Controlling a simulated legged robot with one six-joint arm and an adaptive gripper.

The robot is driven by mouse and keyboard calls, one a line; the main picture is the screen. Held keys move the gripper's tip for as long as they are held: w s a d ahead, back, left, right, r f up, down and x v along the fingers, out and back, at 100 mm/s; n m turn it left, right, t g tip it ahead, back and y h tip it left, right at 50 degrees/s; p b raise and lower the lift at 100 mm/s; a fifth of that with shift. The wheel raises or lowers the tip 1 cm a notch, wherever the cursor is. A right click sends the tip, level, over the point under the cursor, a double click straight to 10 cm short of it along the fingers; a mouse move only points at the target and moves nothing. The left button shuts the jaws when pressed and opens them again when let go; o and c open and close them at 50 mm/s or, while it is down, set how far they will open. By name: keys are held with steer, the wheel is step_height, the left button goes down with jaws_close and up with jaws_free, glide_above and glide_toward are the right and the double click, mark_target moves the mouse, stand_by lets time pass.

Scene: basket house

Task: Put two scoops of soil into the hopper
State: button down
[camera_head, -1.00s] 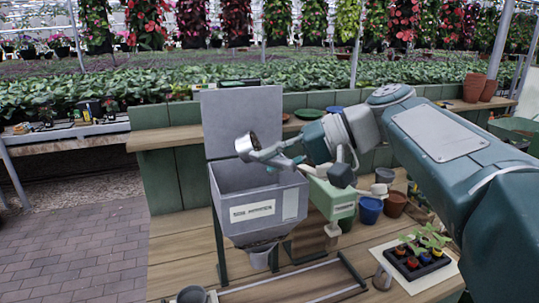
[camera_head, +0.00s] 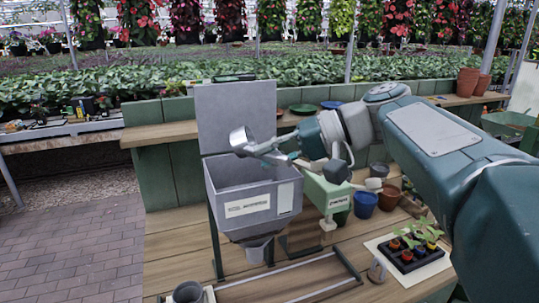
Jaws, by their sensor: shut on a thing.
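The grey hopper (camera_head: 236,221) stands on the wooden bench with its lid (camera_head: 238,110) raised behind it. Its funnel-shaped lower end points down, and a white label is on its front. My gripper (camera_head: 284,155) is above the hopper's right part, shut on the handle of a metal scoop (camera_head: 241,138). The scoop's cup is over the hopper's opening, tipped on its side. I cannot tell whether soil is in the cup. The inside bottom of the hopper is hidden by its front wall.
A green box (camera_head: 325,191) stands right of the hopper. A blue pot (camera_head: 365,204), a brown pot (camera_head: 390,197) and a seedling tray (camera_head: 408,254) are further right. A metal rail frame (camera_head: 290,280) lies in front, with a grey cup (camera_head: 188,292) at its left end.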

steer(key=shift+r, duration=2.55)
